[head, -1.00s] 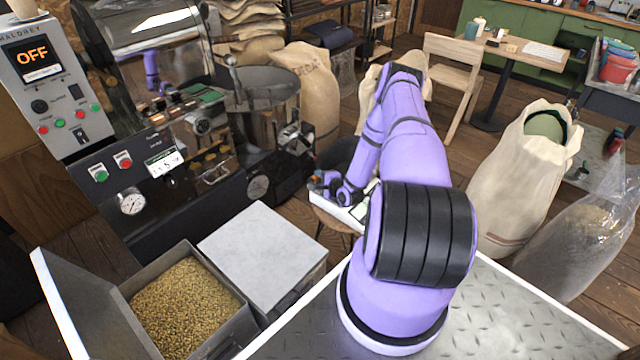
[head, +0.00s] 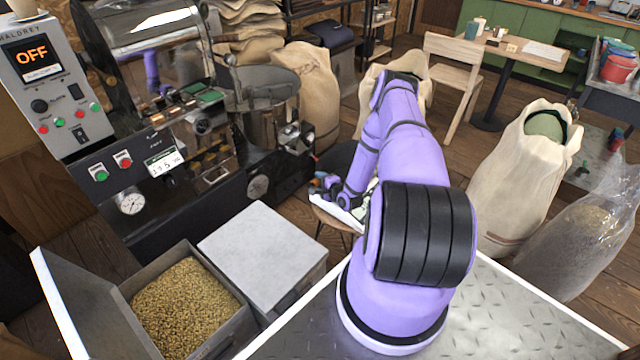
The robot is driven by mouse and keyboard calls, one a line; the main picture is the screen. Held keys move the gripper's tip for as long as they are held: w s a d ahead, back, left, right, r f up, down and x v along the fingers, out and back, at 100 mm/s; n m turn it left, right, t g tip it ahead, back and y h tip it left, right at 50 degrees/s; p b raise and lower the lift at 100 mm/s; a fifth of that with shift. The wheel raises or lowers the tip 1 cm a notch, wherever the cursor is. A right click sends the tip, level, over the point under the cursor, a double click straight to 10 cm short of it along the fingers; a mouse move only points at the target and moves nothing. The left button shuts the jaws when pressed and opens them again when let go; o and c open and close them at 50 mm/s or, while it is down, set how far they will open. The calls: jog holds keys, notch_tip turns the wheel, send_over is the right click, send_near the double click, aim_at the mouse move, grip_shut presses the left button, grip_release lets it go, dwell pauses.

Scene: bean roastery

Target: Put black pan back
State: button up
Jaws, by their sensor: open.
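My gripper (head: 322,186) is small in the head view, at the end of my purple arm, low over a small round wooden stool (head: 324,218). Its fingertips are too small to make out clearly, but the jaws are open. A dark rounded shape (head: 336,160) just behind the gripper may be the black pan; my arm covers part of it and I cannot tell for sure. A white flat thing (head: 340,208) lies by the gripper over the stool, partly hidden by my arm.
The roaster (head: 190,150) stands at left. A bean bin (head: 118,285) with its lid open and a grey box (head: 262,245) stand in front of it. Sacks (head: 520,175) stand at right. A wooden chair (head: 455,75) and table are behind, with open floor between.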

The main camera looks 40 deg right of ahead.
jog(key=v, duration=1.2)
jog(key=w+r+n+g, duration=0.2)
jog(key=w+r+n, duration=0.25)
jog(key=r, duration=0.55)
jog(key=w+r+n+g, duration=0.2)
jog(key=w+r+n, duration=0.3)
jog(key=r, duration=0.5)
jog(key=w+a+r+n+g+h, duration=0.15)
jog(key=a+r, duration=0.25)
jog(key=r, duration=0.7)
jog(key=w+a+r+n+g+y, duration=0.15)
jog(key=a+r, duration=0.25)
jog(key=r, duration=0.7)
jog(key=s+a+r+n+g+h, duration=0.1)
jog(key=s+a+r+n, duration=0.4)
jog(key=s+a+r, duration=0.95)
jog(key=s+a+r+n+g+y, duration=0.1)
jog(key=s+a+r+n, duration=0.1)
jog(key=s+a, duration=0.3)
jog(key=s+a+r+n+y, duration=0.1)
jog(key=s+a+r, duration=0.3)
jog(key=s, duration=0.9)
jog(key=shift+s+a+r+n+g+y, duration=0.3)
jog(key=shift+a+n+g, duration=0.1)
jog(key=shift+a+n, duration=0.5)
